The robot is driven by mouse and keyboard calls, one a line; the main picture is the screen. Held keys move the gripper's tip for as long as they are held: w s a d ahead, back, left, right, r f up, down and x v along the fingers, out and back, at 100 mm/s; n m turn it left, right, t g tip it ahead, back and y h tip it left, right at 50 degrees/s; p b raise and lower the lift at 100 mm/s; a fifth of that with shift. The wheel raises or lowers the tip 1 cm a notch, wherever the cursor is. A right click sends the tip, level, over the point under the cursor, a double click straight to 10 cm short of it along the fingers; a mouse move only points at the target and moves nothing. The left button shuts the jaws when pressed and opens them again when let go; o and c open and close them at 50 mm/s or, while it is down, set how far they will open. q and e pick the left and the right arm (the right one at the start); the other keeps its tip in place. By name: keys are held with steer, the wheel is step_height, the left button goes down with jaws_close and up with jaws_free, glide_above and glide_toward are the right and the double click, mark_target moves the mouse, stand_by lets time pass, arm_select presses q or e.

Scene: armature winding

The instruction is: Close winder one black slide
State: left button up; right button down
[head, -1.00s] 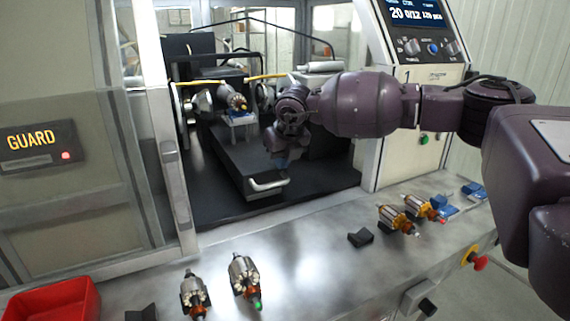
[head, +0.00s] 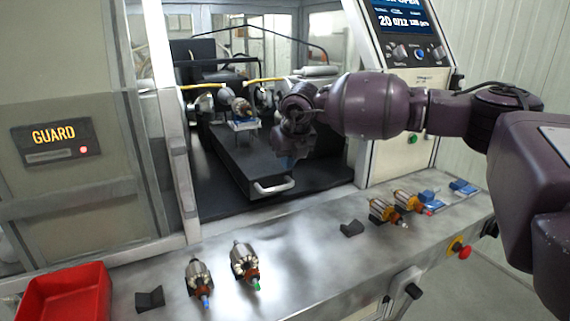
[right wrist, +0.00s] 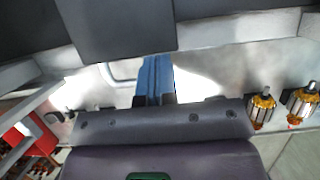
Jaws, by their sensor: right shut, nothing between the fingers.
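The black slide (head: 235,165) is inside the winder's open bay, with a pale bar handle (head: 273,187) at its front end. A blue-and-white holder (head: 243,124) with an armature sits toward its back. My right gripper (head: 287,161) is shut and empty, above the right side of the slide's front, just behind the handle. In the right wrist view its blue fingers (right wrist: 154,80) are together, with part of the pale handle (right wrist: 122,70) to their left. I cannot tell whether the fingers touch the slide or handle. My left gripper is not in view.
A guard panel (head: 62,200) stands left of the bay. On the metal bench (head: 310,240) are a red bin (head: 66,292), armatures (head: 244,262), black rests (head: 352,228) and blue blocks (head: 463,187). A control column (head: 400,150) stands right, with a red button (head: 464,252) on the bench front.

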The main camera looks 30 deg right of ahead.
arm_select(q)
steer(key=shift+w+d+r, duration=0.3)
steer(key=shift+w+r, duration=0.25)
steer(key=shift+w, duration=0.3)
arm_select(e)
steer(key=v, duration=0.7)
steer(key=shift+w+d+r, duration=0.15)
steer(key=shift+w+r, duration=0.05)
steer(key=shift+r, duration=0.3)
